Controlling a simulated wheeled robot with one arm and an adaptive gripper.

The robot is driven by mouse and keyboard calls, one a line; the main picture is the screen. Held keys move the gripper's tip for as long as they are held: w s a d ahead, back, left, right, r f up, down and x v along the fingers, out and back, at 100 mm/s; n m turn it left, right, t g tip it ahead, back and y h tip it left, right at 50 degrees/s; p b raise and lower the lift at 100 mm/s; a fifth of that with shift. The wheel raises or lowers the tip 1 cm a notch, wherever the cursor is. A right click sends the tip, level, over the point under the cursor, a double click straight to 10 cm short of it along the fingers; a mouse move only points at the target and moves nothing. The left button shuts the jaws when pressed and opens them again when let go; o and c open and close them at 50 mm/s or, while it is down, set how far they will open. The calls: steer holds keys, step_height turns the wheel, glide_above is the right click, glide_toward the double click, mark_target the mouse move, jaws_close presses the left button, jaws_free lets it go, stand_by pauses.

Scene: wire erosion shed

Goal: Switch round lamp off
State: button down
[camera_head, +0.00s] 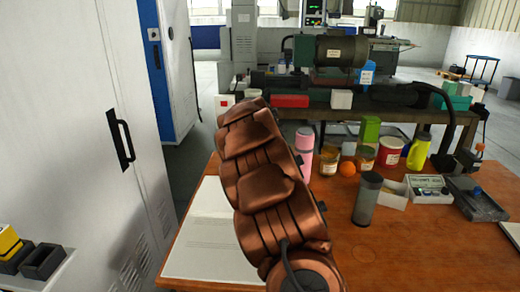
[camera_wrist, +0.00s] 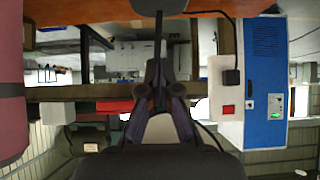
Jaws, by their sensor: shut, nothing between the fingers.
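No lamp that I can clearly name as the round lamp shows in either view. A white box with a red rocker switch (camera_head: 224,103) stands just left of my arm's far end in the head view. In the wrist view, which is upside down, the red switch (camera_wrist: 228,109) shows on its white panel, with a black plug (camera_wrist: 232,77) and cord. My gripper (camera_wrist: 158,88) is shut and empty, left of the switch in that view and apart from it in the picture. My arm hides the gripper in the head view.
A pink bottle (camera_head: 303,140), jars, an orange ball (camera_head: 347,169), a grey cylinder (camera_head: 367,198) and trays stand on the wooden table (camera_head: 400,255), right of my arm. A workbench with a green motor (camera_head: 328,50) lies behind. A white cabinet (camera_head: 75,110) flanks the left.

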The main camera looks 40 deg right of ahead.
steer(key=shift+r+v, duration=0.25)
steer(key=shift+v, duration=1.25)
steer(key=shift+w+d, duration=0.15)
steer(key=s+a+f+n+g+y, duration=0.1)
steer(key=s+a+f+y, duration=0.1)
steer(key=s+a, duration=0.65)
steer(key=s+a+f+n+g+y, duration=0.15)
steer(key=s+a, duration=0.25)
steer(key=a, duration=0.9)
steer(key=s+a+f+n+g+y, duration=0.2)
steer(key=s+a, duration=0.5)
steer(key=a, duration=0.4)
steer(key=s+a+f+n+g+y, duration=0.1)
steer(key=s+a+n+g, duration=0.1)
steer(key=s+a, duration=0.35)
steer(key=s+a+f+n+g, duration=0.1)
steer(key=s+a, duration=0.2)
steer(key=s, duration=0.6)
steer(key=s+a+f+n+g+y, duration=0.1)
steer(key=s+a+n+g, duration=0.1)
steer(key=s+a, duration=0.45)
step_height(320, 180, up, 14)
steer(key=d+t+p, duration=0.1)
steer(key=d+p, duration=0.1)
steer(key=p, duration=1.1)
steer(key=shift+s, duration=0.3)
steer(key=shift+r, duration=0.15)
